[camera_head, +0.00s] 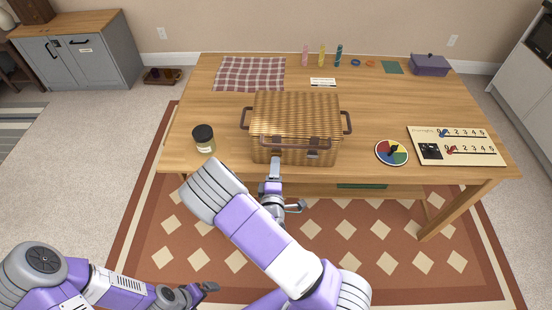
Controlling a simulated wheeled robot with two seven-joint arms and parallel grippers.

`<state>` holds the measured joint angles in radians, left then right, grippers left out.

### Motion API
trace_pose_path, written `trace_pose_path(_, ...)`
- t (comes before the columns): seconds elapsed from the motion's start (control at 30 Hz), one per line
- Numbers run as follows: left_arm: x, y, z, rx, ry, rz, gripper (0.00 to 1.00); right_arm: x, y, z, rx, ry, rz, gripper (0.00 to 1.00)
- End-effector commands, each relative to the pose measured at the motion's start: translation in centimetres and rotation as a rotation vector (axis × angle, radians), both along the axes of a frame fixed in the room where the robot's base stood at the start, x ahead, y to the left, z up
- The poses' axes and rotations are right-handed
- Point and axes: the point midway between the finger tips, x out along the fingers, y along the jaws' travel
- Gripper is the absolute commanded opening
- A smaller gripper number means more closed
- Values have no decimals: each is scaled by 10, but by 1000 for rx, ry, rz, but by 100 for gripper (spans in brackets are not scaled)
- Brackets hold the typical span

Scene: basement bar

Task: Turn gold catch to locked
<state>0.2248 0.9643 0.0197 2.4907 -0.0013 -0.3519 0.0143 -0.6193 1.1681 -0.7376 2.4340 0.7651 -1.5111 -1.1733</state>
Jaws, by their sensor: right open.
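A woven wicker basket (295,108) with brown handles stands shut near the front middle of the wooden table. A small greyish catch (313,155) shows on the right part of its front face. I cannot make out a gold catch; the front left part of the basket is partly hidden by my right gripper. My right gripper (284,186) is open and empty at the table's front edge. One finger points up at the basket's lower front; I cannot tell whether it touches. My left gripper (208,288) is low at the bottom left, away from the table, its fingers too small to judge.
On the table (195,110) are a dark-lidded jar (204,139) left, a colour wheel (391,152) and number board (470,147) right, and a checked cloth (250,73), bottles and a purple box (430,65) behind. Bare wood lies on both sides of the basket.

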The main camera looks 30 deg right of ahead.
Motion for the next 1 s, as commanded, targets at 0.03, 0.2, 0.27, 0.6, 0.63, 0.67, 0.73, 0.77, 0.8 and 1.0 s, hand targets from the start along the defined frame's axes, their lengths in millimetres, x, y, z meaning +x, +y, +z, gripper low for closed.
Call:
trace_pose_path(0.03, 0, 0, -2, 0, 0, 0, 100, 7, -5, -1, 1, -3, -2, 43)
trace_pose_path(0.2, 0, 0, -4, 0, 0, 0, 100, 26, -17, -1, 3, -2, -1, 43)
trace_pose_path(0.27, 0, 0, -5, 0, 0, 0, 100, 30, -20, -1, 3, -1, 0, 43)
trace_pose_path(0.6, 0, 0, -5, 0, 0, 0, 100, 34, -23, -1, 4, 2, 1, 43)
trace_pose_path(0.63, 0, 0, -5, 0, 0, 0, 100, 34, -23, -1, 4, 2, 1, 40)
trace_pose_path(0.67, 0, 0, -5, 0, 0, 0, 100, 34, -23, -1, 4, 2, 1, 35)
trace_pose_path(0.73, 0, 0, -5, 0, 0, 0, 100, 34, -23, -1, 4, 2, 1, 24)
trace_pose_path(0.77, 0, 0, -5, 0, 0, 0, 100, 34, -23, -1, 4, 2, 1, 20)
trace_pose_path(0.8, 0, 0, -5, 0, 0, 0, 100, 34, -23, -1, 4, 2, 1, 13)
trace_pose_path(1.0, 0, 0, -5, 0, 0, 0, 100, 34, -23, -1, 3, 1, 1, 0)
